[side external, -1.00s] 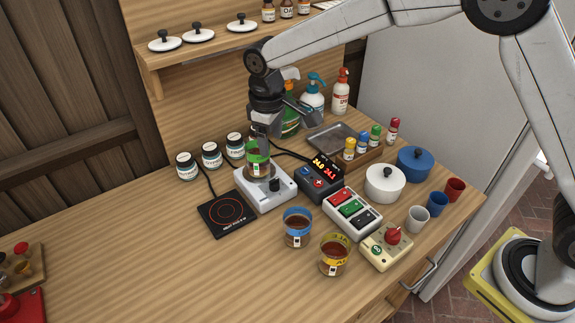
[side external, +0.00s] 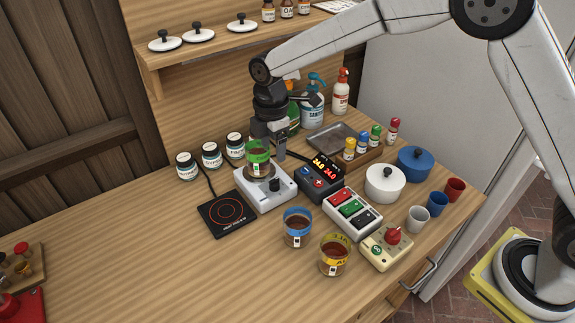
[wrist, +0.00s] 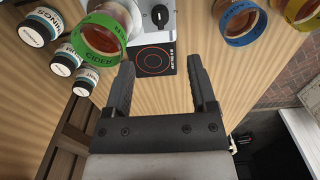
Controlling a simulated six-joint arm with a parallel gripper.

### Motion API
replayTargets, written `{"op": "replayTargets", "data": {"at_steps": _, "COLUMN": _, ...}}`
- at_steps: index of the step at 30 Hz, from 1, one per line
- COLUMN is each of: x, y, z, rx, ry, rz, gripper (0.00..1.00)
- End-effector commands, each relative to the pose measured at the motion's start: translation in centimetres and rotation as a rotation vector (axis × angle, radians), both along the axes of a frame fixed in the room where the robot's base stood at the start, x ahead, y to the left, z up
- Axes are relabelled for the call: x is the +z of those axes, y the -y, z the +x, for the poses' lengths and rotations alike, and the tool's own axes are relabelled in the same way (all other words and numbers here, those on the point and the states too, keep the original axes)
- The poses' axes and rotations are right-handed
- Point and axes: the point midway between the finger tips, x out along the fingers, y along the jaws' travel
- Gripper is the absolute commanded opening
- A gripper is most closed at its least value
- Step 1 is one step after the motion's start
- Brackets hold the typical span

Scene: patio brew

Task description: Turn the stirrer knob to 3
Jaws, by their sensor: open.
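The white stirrer (side external: 263,199) stands mid-counter with its black knob (side external: 275,185) on the front face. The knob also shows at the top of the wrist view (wrist: 159,15), with a pale pointer mark. The number it points to is too small to read. A green-banded beaker (side external: 258,162) labelled cider stands on the stirrer's plate; it also shows at the upper left of the wrist view (wrist: 103,32). My gripper (side external: 270,150) is above and behind the stirrer, close by the beaker. In the wrist view its jaws (wrist: 161,66) are apart and empty, with the knob ahead of them.
A black hot plate (side external: 224,213) lies left of the stirrer and a display box (side external: 319,182) stands right. Blue-banded (side external: 297,230) and yellow-banded (side external: 334,258) beakers stand in front.

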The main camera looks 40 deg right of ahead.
Motion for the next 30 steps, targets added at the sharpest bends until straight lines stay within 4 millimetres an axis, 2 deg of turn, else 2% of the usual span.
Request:
{"op": "replayTargets", "data": {"at_steps": 1, "x": -1.3, "y": 0.0, "z": -0.1, "rx": -0.001, "ry": -0.005, "rz": -0.002, "gripper": 0.73}}
{"op": "replayTargets", "data": {"at_steps": 4, "x": -2.5, "y": 0.0, "z": 0.0, "rx": -0.002, "ry": -0.002, "rz": -0.001, "gripper": 0.73}}
{"op": "replayTargets", "data": {"at_steps": 17, "x": -3.7, "y": 0.0, "z": 0.0, "rx": -0.003, "ry": -0.001, "rz": -0.001, "gripper": 0.73}}
{"op": "replayTargets", "data": {"at_steps": 30, "x": -8.6, "y": 0.0, "z": 0.0, "rx": -0.004, "ry": -0.001, "rz": -0.001, "gripper": 0.73}}
